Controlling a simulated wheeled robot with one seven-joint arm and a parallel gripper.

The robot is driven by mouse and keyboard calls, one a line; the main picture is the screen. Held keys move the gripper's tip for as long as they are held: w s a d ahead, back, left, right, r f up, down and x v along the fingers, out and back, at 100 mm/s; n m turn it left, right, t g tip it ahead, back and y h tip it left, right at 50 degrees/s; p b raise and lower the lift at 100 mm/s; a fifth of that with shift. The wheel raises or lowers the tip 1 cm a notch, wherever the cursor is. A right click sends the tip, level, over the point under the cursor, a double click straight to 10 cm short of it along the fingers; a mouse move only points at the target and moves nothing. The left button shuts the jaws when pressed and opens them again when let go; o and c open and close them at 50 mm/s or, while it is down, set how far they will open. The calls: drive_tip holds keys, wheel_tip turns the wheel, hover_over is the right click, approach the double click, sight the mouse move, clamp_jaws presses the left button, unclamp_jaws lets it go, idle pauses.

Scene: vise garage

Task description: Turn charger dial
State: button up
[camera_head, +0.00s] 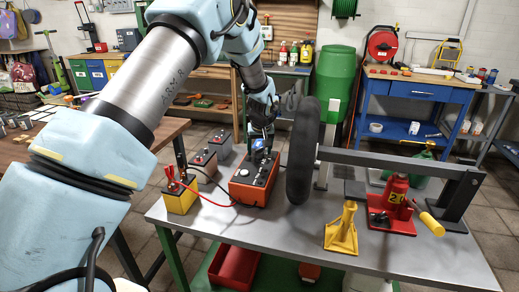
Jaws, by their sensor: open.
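The charger (250,193) is an orange-red box with a dark top, standing on the grey metal table. Its dial is too small and too covered by my gripper to make out. My gripper (260,153) points down just above the charger's top, at its back part, with a small blue patch beside the fingers. I cannot tell whether the fingers touch anything. My gripper is open.
A yellow battery (180,198) with red clamps and a red cable stands left of the charger. A large upright tyre (302,150) stands close on the right. Farther right are a yellow jack stand (341,229) and a red bottle jack (395,192).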

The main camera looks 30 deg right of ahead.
clamp_jaws()
idle(0.5)
drive_tip(key=m, duration=0.1)
drive_tip(key=m+h, duration=0.1)
drive_tip(key=m, duration=0.1)
drive_tip(key=shift+w+a+g, duration=0.15)
drive_tip(key=shift+a+g, duration=0.05)
drive_tip(key=shift+g, duration=0.1)
drive_tip(key=m+h, duration=0.1)
drive_tip(key=m, duration=0.1)
drive_tip(key=shift+r+m+g, duration=0.1)
drive_tip(key=shift+m+g, duration=0.3)
drive_tip(key=m+g, duration=0.1)
drive_tip(key=m, duration=0.2)
drive_tip(key=m+g+h+p, duration=0.1)
drive_tip(key=m, duration=0.1)
drive_tip(key=shift+w+m+p, duration=0.1)
drive_tip(key=shift+m+p, duration=0.2)
drive_tip(key=shift+m, duration=0.1)
